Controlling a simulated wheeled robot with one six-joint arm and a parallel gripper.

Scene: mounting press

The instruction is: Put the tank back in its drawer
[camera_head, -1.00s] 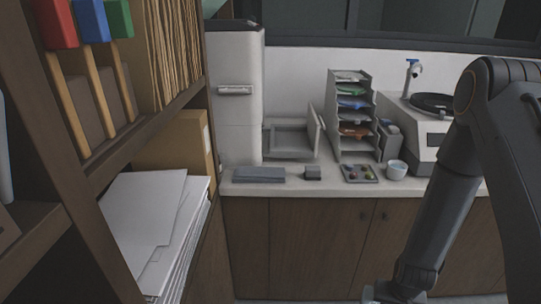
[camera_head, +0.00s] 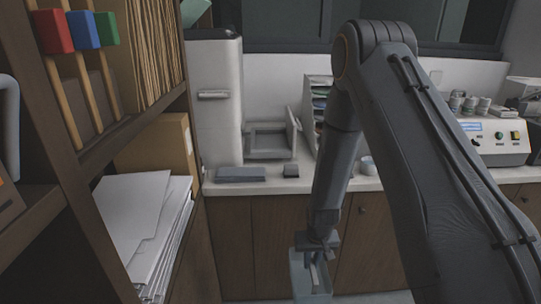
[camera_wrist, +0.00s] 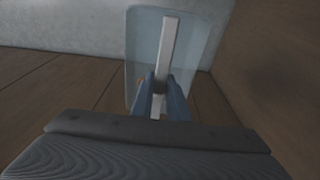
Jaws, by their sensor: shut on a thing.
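The tank is a clear, bluish box (camera_head: 299,284) at the bottom of the head view, in front of the wooden cabinet doors and below counter height. My gripper (camera_head: 316,270) points down and is shut on the pale bar across the tank's top. In the wrist view the tank (camera_wrist: 195,45) lies beyond the blue fingers (camera_wrist: 160,88), which close on its long pale bar (camera_wrist: 168,45). The tank's lower part is cut off in the head view. I cannot make out for sure which part is its drawer.
A white tall machine (camera_head: 216,105) stands on the counter (camera_head: 222,187), beside an open grey unit (camera_head: 268,143) with a raised panel. A grey block (camera_head: 240,174) lies at the counter edge. A wooden shelf with papers (camera_head: 140,225) stands close on the left. My arm hides the counter's middle.

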